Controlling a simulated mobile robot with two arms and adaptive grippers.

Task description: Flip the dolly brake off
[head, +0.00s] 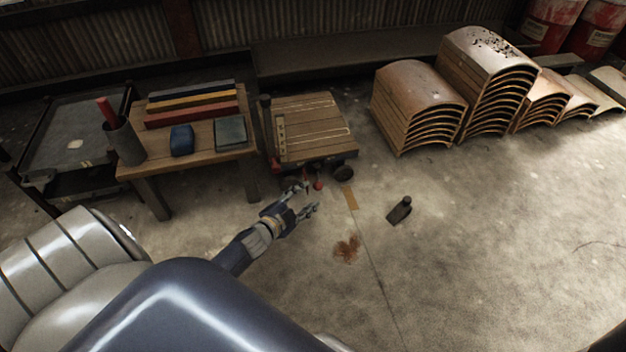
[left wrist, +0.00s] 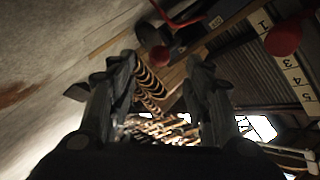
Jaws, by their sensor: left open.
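The dolly (head: 312,112) is a low wooden-decked cart with dark wheels, standing beside the workbench in the head view. Small red knobs (head: 318,185) show at its near edge, low down. My left gripper (head: 308,198) is open and empty, just in front of that edge by the knobs. In the left wrist view its two fingers (left wrist: 163,78) are spread. A red ball knob (left wrist: 160,57) shows between them, farther off, and a larger red knob (left wrist: 283,38) lies to the right. A curved red bar (left wrist: 176,14) is at the top. I cannot tell whether anything touches. My right gripper is not in view.
The wooden bench (head: 203,138) left of the dolly holds coloured bars, a blue block and a cup. Stacks of curved wooden pieces (head: 415,90) stand right of the dolly. A dark wedge-like block (head: 400,210) lies on the floor. The floor at right is clear.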

